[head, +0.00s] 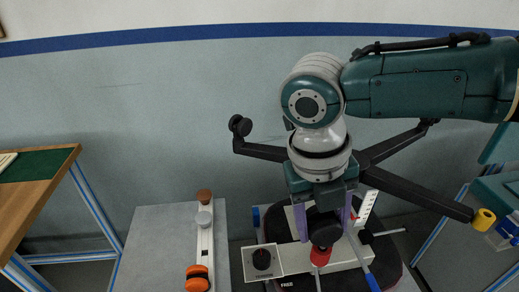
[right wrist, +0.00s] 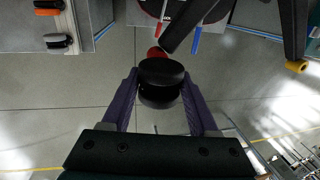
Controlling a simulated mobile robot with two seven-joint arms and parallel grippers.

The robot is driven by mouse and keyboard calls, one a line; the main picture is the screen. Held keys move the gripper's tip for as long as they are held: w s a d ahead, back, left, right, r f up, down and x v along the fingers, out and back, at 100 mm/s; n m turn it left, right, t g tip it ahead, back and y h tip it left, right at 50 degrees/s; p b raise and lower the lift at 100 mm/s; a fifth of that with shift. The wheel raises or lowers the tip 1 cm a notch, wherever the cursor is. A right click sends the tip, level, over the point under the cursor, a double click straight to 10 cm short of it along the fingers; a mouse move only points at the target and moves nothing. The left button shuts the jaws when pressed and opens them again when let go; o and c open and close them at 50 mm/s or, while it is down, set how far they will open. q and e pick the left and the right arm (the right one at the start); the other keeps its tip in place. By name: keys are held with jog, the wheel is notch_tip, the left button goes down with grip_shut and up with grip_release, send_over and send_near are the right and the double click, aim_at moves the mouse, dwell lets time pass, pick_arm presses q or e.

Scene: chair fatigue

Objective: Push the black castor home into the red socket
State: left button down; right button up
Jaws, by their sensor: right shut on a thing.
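My right gripper (head: 324,222) comes down from above with its purple fingers on either side of the black castor (head: 325,231). It is shut on the castor, whose twin black wheels also show between the fingers in the right wrist view (right wrist: 161,82). The red socket (head: 320,257) is just below the castor in the head view. In the right wrist view the socket (right wrist: 155,52) is partly hidden behind the castor. I cannot tell whether the castor's stem is in the socket. My left gripper is not in view.
Dark chair legs spread behind my arm, one ending in a black castor (head: 240,125), another in a yellow castor (head: 483,219). A white rack (head: 205,245) on a grey table holds brown, grey and orange castors.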

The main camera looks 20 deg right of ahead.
jog(key=shift+f+b, duration=0.8)
jog(key=shift+f, duration=0.3)
jog(key=o, duration=1.3)
jog(key=shift+o, duration=0.2)
jog(key=r, duration=0.3)
jog(key=a+r, duration=0.1)
jog(key=r, duration=0.4)
jog(key=shift+w+a+r, duration=0.25)
jog(key=shift+a+r, duration=0.15)
jog(key=shift+r, duration=0.5)
